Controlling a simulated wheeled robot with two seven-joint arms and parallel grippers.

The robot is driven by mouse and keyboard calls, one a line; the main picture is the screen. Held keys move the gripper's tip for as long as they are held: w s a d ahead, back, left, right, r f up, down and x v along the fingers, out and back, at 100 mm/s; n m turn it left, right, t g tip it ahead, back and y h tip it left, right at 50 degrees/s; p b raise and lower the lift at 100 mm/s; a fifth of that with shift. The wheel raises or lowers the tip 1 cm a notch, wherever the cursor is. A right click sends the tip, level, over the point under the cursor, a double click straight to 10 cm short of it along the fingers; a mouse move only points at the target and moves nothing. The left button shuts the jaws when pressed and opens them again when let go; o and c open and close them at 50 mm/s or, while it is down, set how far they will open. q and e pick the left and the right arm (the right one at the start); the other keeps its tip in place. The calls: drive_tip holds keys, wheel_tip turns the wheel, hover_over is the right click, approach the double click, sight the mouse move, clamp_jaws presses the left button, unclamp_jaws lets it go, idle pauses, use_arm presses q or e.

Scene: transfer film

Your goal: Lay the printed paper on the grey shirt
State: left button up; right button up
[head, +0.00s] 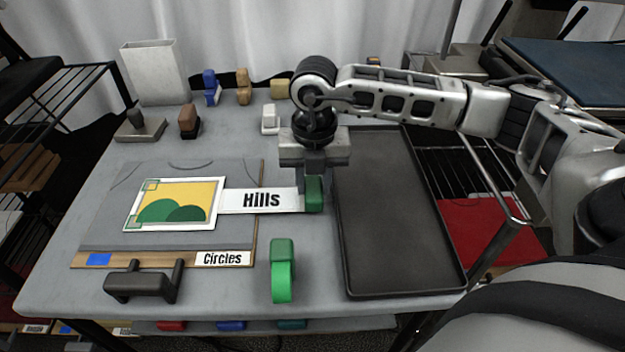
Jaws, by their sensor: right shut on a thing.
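The printed paper (193,192) shows a yellow field with green hills, in a white border. A white strip marked "Hills" (261,200) runs from its right side to a green grip block (315,195). My right gripper (312,184) points down and is shut on that green block. The grey shirt (110,208) lies flat on a wooden-edged board (180,260) marked "Circles". The paper is over the shirt's middle, slightly tilted; I cannot tell whether it touches. My left gripper is not in view.
An empty dark tray (395,220) lies right of the gripper. A green tape-like roll (281,272) and a dark handled tool (143,282) stand in front. A white bin (155,73) and several small coloured items stand at the back.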

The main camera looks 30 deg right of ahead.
drive_tip(key=shift+s+a+f, duration=0.15)
drive_tip(key=shift+a+f, duration=0.15)
drive_tip(key=shift+f, duration=0.35)
drive_tip(key=o, duration=1.1)
drive_tip(key=shift+b, duration=0.3)
drive_tip(key=r+p, duration=0.2)
drive_tip(key=r, duration=0.1)
drive_tip(key=r+p, duration=0.2)
drive_tip(key=r, duration=0.1)
drive_tip(key=r+p, duration=0.2)
drive_tip(key=r, duration=0.1)
drive_tip(key=shift+d+r+p, duration=0.2)
drive_tip(key=shift+d+p, duration=0.1)
drive_tip(key=shift+d, duration=0.05)
